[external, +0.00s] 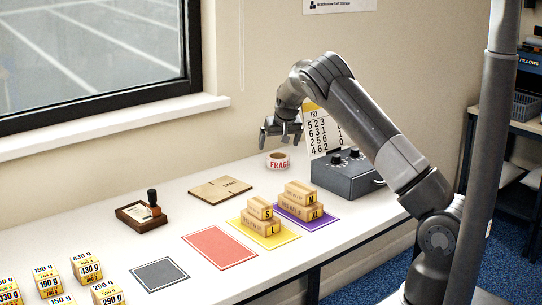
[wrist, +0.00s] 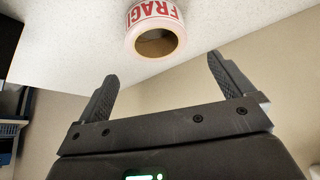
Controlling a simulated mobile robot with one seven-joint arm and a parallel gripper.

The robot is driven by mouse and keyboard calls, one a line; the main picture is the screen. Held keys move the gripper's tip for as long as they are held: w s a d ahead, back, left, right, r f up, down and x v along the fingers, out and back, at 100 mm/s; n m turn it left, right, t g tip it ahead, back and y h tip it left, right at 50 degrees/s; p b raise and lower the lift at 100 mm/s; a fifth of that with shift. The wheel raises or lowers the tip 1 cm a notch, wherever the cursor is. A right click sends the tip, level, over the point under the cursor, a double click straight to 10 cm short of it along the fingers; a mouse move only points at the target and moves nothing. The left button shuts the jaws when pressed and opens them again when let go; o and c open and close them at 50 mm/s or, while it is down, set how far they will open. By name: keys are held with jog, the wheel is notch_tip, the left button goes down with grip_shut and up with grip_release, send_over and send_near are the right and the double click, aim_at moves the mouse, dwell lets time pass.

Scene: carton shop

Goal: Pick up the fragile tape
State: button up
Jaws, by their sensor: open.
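The fragile tape (external: 278,160) is a white roll with red lettering, lying on the white bench near the back wall. My gripper (external: 281,133) is above the tape and close to it in the external view, open and empty. In the wrist view the tape (wrist: 156,32) shows at the top, with its round hollow core in sight. Both fingers of my gripper (wrist: 162,85) stand apart below the tape in that picture, and they do not touch it.
A dark control box (external: 345,174) with knobs stands right of the tape, before a number card (external: 323,130). A wooden board (external: 220,190) lies to the left. Small cartons (external: 300,195) stand on coloured mats in front. The bench around the tape's left is clear.

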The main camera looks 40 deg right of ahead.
aim_at(278, 156)
jog(key=shift+f, duration=0.8)
jog(key=shift+s+f+x, duration=0.15)
jog(key=shift+s+x, duration=0.05)
jog(key=shift+x, duration=0.95)
jog(key=shift+s+f+x, duration=0.1)
jog(key=shift+s+x, duration=0.1)
jog(key=shift+x, duration=0.95)
jog(key=shift+a, duration=0.15)
jog(key=shift+c, duration=0.4)
jog(key=c, duration=1)
jog(key=shift+r, duration=0.1)
